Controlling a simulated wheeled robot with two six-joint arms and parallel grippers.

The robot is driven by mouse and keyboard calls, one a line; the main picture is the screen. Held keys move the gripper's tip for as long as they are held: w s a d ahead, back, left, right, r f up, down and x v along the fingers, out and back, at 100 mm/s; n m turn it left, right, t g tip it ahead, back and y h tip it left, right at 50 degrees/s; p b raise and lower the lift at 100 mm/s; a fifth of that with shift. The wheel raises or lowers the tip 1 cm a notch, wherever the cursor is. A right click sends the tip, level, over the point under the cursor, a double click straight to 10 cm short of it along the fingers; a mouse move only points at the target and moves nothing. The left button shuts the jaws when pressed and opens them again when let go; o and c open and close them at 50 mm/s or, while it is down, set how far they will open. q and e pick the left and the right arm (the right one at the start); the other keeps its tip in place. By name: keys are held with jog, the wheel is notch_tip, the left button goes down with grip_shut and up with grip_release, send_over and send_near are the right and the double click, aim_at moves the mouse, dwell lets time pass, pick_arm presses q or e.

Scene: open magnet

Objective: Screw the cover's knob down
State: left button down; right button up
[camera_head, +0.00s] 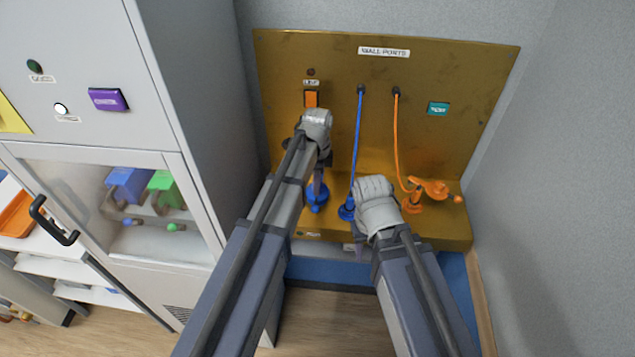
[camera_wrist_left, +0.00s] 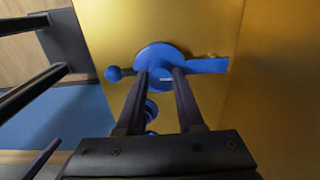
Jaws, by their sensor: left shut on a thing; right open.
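The blue cover (camera_wrist_left: 209,66) has a round blue knob (camera_wrist_left: 161,74) in the left wrist view, with a blue ball end (camera_wrist_left: 114,73) sticking out at its left. My left gripper (camera_wrist_left: 165,76) is shut on the knob, one finger on each side. In the head view the blue cover (camera_head: 317,194) is on the brass shelf below my left gripper (camera_head: 318,182), partly hidden by it. My right gripper (camera_head: 360,212) is open near the blue cable's lower end; my wrist hides most of its fingers.
A brass wall panel (camera_head: 450,75) carries an orange switch (camera_head: 311,99), a teal button (camera_head: 438,109), a blue cable (camera_head: 358,135) and an orange cable (camera_head: 397,140). An orange fitting (camera_head: 430,188) stands on the shelf's right. A grey cabinet (camera_head: 200,70) stands close on the left.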

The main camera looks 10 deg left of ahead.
dwell(0.5)
pick_arm(q)
jog(key=c, duration=0.5)
grip_release()
jog(key=shift+r, duration=0.15)
notch_tip(320, 180, up, 8)
jog(key=p, duration=0.8)
jog(key=shift+f, duration=0.2)
jog(key=shift+s, duration=0.1)
